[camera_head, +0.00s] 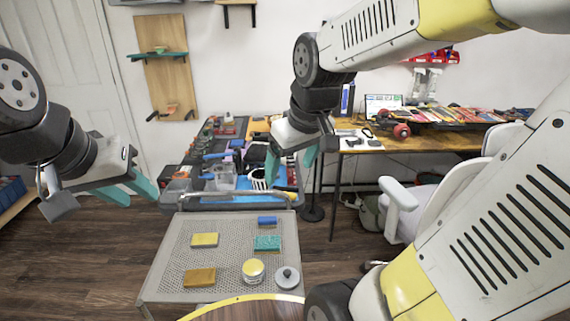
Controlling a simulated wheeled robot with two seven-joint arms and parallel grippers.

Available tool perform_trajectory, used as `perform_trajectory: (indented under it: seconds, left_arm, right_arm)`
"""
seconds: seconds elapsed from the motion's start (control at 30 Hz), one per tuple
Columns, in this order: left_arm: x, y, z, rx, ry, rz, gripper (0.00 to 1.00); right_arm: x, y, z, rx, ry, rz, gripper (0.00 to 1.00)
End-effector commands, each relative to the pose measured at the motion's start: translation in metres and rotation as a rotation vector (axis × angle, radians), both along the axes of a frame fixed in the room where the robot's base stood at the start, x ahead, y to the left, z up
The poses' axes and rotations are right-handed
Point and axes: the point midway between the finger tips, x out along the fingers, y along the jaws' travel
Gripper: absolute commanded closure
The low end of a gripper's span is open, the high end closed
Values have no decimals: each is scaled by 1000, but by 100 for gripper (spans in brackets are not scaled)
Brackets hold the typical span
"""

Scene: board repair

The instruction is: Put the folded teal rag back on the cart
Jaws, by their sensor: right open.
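A teal, speckled flat piece (267,243), which looks like the folded teal rag, lies on the right side of the grey perforated cart top (222,262). It lies between a blue block and a yellow-labelled tin. My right gripper (291,163) has teal fingers spread apart with nothing between them. It is above and beyond the rag in the picture, apart from it. My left gripper (129,192) is at the left, in the air beside the cart. Its teal fingers are apart and empty.
The cart also bears a yellow block (204,240), a brown-yellow block (199,277), the blue block (267,221), the tin (253,270) and a grey lidded pot (287,278). A round wooden surface (250,311) is in front. A cluttered bench and a white chair (420,207) stand behind.

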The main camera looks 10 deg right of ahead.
Motion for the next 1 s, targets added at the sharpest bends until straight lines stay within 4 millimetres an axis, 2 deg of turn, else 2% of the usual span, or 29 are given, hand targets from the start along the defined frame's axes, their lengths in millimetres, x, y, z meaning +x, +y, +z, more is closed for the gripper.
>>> perform_trajectory:
  seconds: [0.03,0.1,0.3,0.47,1.0]
  left_arm:
    - [0,0,0,0,0,0,64]
    - [0,0,0,0,0,0,64]
    - [0,0,0,0,0,0,64]
    - [0,0,0,0,0,0,64]
    - [0,0,0,0,0,0,64]
  right_arm:
    - [-15,0,9,40,-30,-51,20]
    - [-32,1,18,99,-58,-119,20]
    - [-63,4,28,218,-98,-241,20]
    - [-70,5,29,246,-104,-267,20]
    - [-69,4,29,245,-104,-265,20]
